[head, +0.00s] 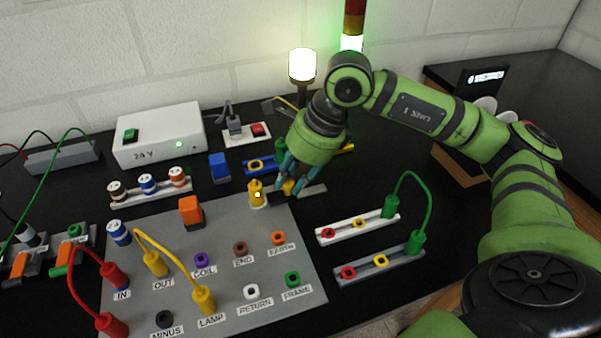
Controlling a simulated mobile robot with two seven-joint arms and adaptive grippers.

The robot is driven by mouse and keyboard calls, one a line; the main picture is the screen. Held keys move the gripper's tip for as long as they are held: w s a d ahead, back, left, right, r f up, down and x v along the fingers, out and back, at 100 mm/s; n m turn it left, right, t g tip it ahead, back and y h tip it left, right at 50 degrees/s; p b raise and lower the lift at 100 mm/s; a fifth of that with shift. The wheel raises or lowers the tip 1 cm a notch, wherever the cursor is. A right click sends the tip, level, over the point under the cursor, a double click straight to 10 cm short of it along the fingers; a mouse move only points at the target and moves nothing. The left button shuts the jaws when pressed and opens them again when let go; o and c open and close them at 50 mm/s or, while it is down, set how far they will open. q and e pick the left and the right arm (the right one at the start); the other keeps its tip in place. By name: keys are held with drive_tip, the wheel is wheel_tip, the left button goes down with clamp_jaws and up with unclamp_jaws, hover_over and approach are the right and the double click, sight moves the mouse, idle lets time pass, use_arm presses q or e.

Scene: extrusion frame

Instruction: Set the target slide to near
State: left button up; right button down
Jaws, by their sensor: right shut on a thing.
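My right gripper (289,186) comes down from above at the middle of the table. Its teal fingers are closed around a small yellow slide knob (289,188), which they partly hide. The knob sits at a short grey rail (314,191) whose right end shows beside the fingers. No near or far marking on the rail is readable. My left gripper is not in view.
A yellow plug (257,196) stands just left of the fingers. The grey socket panel (235,310) with red and yellow cables fills the front left. Two socket strips (340,232) (350,278) joined by a green cable lie to the right. A lit lamp (302,66) stands behind.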

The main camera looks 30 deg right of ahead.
drive_tip(key=c, duration=1)
unclamp_jaws()
drive_tip(key=shift+r, duration=0.1)
drive_tip(key=v, duration=1.2)
